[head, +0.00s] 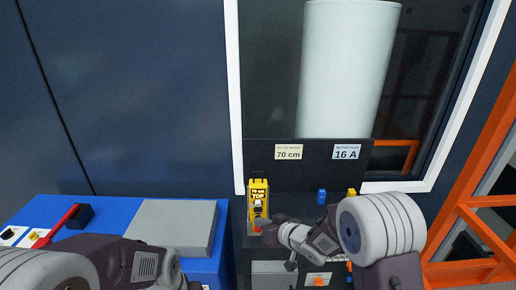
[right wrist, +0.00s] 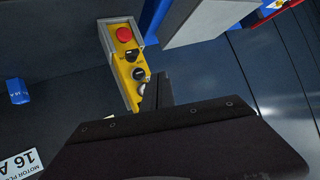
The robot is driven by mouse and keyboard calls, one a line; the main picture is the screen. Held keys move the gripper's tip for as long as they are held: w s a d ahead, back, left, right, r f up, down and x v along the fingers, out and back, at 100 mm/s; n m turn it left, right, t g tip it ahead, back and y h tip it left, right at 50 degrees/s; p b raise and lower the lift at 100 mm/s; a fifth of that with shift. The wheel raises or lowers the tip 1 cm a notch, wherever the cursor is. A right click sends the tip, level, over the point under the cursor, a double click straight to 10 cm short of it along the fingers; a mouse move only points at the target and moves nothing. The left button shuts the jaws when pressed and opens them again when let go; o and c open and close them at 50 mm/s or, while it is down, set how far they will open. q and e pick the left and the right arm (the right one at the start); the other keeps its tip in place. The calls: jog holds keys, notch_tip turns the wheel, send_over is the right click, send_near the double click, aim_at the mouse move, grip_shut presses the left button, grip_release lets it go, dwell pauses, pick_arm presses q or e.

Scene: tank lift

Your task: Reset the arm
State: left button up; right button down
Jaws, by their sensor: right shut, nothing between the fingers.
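My right arm comes in from the lower right in the head view. Its gripper (head: 268,232) is shut and empty, close in front of the lower part of the yellow control box (head: 258,198). I cannot tell whether it touches the box. In the right wrist view the shut gripper (right wrist: 158,92) hides the lower end of the yellow box (right wrist: 126,66), whose red button and dark knobs show. My left arm (head: 145,264) lies at the lower left in the head view; its gripper is out of view.
A blue bench (head: 60,207) with a grey lid (head: 172,226) and a red-handled lever (head: 55,228) is at left. A black panel (head: 255,152) carries "70 cm" and "16 A" labels. A blue plug (head: 322,197) and a yellow one (head: 351,192) stand below. An orange frame (head: 480,180) is at right.

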jog(key=d+r+m+t+h, duration=0.2)
jog(key=d+r, duration=0.4)
jog(key=s+d+f+m+g+h, duration=0.1)
jog(key=s+d+m+h, duration=0.15)
jog(key=d, duration=0.35)
jog(key=s+d+f+g+h, duration=0.1)
jog(key=s+f+g, duration=0.4)
jog(key=s, duration=0.6)
jog(key=s+d+f+g+h, duration=0.1)
jog(key=s+d+f+g, duration=0.2)
jog(key=s, duration=0.8)
notch_tip(320, 180, down, 2)
jog(key=shift+s+d+g+h, duration=0.2)
jog(key=shift+d+g+h, duration=0.15)
jog(key=shift+g, duration=0.55)
jog(key=shift+m, duration=0.25)
